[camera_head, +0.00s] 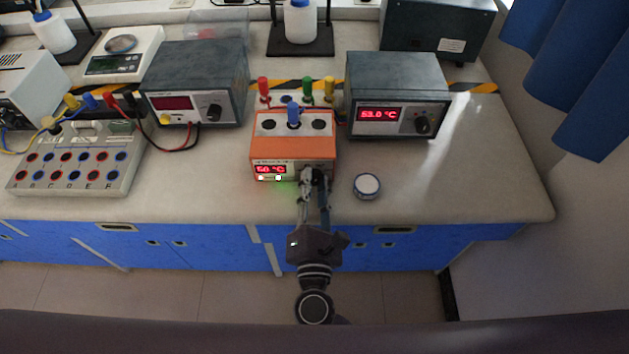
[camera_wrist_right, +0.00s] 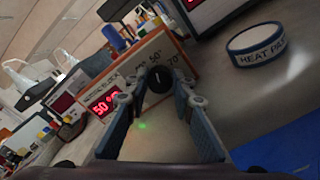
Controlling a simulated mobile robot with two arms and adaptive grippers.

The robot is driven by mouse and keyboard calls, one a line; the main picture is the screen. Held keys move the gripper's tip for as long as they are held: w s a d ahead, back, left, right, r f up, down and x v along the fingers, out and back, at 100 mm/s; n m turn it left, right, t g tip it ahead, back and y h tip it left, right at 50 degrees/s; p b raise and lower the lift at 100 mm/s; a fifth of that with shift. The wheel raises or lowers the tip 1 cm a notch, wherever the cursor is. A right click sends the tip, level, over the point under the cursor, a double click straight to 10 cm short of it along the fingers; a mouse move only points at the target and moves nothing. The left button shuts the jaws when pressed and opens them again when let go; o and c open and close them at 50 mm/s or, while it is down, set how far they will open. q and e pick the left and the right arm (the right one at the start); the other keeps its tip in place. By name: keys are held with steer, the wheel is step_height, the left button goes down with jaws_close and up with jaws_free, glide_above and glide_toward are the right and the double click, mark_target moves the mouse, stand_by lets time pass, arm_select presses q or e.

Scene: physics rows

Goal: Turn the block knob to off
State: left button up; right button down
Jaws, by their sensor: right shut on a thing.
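The orange block (camera_head: 292,147) stands near the front of the bench, its red display lit at about 50 °C. The display also shows in the right wrist view (camera_wrist_right: 104,104). Its black knob (camera_wrist_right: 158,79) is on the right of the front face, with a pale pointer mark and printed labels around it, among them 50° and 70°. My right gripper (camera_head: 314,178) reaches in from the front and is shut on the knob, one finger on each side. In the head view the fingers mostly hide the knob. My left gripper is not in view.
Another grey unit (camera_head: 196,84) and a socket box (camera_head: 78,160) are left. The bench's front right is clear.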

steer(key=n+p, duration=0.3)
steer(key=n, duration=0.2)
steer(key=shift+r+p, duration=0.2)
steer(key=shift+p, duration=0.2)
steer(key=n+p, duration=0.3)
steer(key=n, duration=0.1)
steer(key=shift+n, duration=0.3)
steer(key=n+p, duration=0.3)
steer(key=n, duration=0.2)
steer(key=shift+a+p, duration=0.1)
steer(key=shift+p, duration=0.2)
steer(key=n+p, duration=0.2)
steer(key=n, duration=0.2)
steer(key=shift+f, duration=0.2)
steer(key=shift+n, duration=0.4)
steer(key=c, duration=1.9)
jaws_free()
steer(key=shift+c, duration=0.2)
steer(key=shift+s, duration=0.15)
